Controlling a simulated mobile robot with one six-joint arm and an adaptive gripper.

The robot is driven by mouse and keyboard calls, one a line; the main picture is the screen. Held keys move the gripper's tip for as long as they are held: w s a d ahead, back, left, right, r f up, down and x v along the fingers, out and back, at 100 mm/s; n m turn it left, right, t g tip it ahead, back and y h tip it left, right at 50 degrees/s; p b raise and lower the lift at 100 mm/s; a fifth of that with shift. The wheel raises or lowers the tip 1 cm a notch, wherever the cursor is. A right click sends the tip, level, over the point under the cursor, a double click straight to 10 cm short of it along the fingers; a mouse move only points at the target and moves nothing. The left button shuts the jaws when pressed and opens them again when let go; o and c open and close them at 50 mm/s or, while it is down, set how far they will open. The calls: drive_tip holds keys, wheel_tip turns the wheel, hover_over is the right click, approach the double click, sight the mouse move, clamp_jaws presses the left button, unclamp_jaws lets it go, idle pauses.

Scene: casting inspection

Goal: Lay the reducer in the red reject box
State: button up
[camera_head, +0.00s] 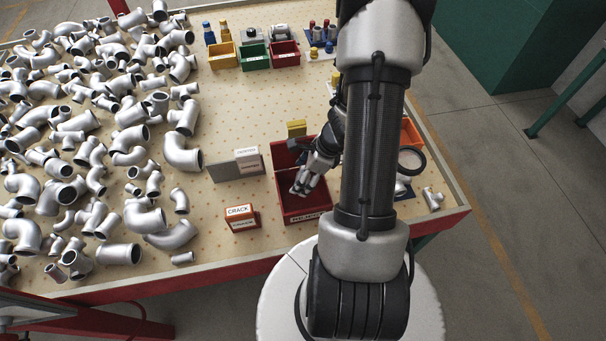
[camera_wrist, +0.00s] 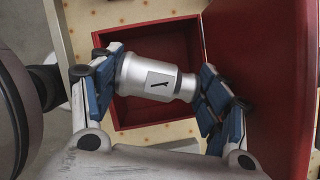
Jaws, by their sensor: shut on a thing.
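The reducer (camera_wrist: 150,77) is a silvery pipe piece with one wide end and one narrow end, and a dark mark on a pale label on its side. My gripper (camera_wrist: 158,85) is shut on it, with blue finger pads at both ends of the piece. In the wrist view the red reject box (camera_wrist: 160,117) lies beyond the reducer, with its open inside visible. In the head view my gripper (camera_head: 303,183) is over the red reject box (camera_head: 305,217), labelled on its front. The gap between the reducer and the box floor cannot be judged.
A red lid or panel (camera_wrist: 262,60) stands at the box's side in the wrist view. A CRACK label box (camera_head: 241,216) and a grey plate (camera_head: 225,171) with a small white-labelled box (camera_head: 248,158) stand left of the box. Many pipe fittings (camera_head: 130,140) cover the table's left.

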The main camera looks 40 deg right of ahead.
drive_tip(key=shift+f+b, duration=4.5)
drive_tip(key=shift+f, duration=0.25)
drive_tip(key=shift+f+b, duration=0.65)
drive_tip(key=o, duration=1.7)
drive_tip(key=v, duration=1.2)
drive_tip(key=shift+w+d, duration=0.1)
drive_tip(key=shift+w, duration=0.05)
